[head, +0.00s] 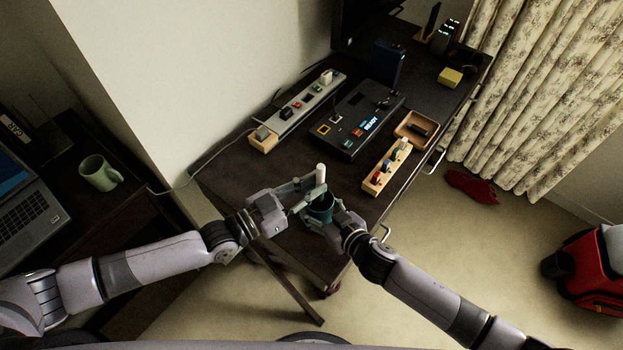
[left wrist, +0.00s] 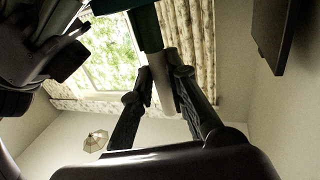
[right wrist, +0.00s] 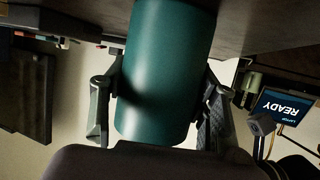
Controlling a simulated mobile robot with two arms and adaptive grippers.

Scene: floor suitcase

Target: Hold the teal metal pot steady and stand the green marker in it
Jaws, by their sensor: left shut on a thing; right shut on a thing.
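The teal metal pot (head: 322,211) stands near the front edge of the dark desk. My right gripper (head: 336,210) is shut on it, and in the right wrist view its two fingers flank the pot (right wrist: 165,65). My left gripper (head: 312,186) is shut on the marker (head: 321,172), whose white end points up beside the pot's mouth. In the left wrist view the marker (left wrist: 160,75) lies between the fingertips, with a dark green part in line with the white one. My fingers hide its lower end; I cannot tell whether it is inside the rim.
A green mug (head: 98,172) and a laptop (head: 32,210) are on another table at left.

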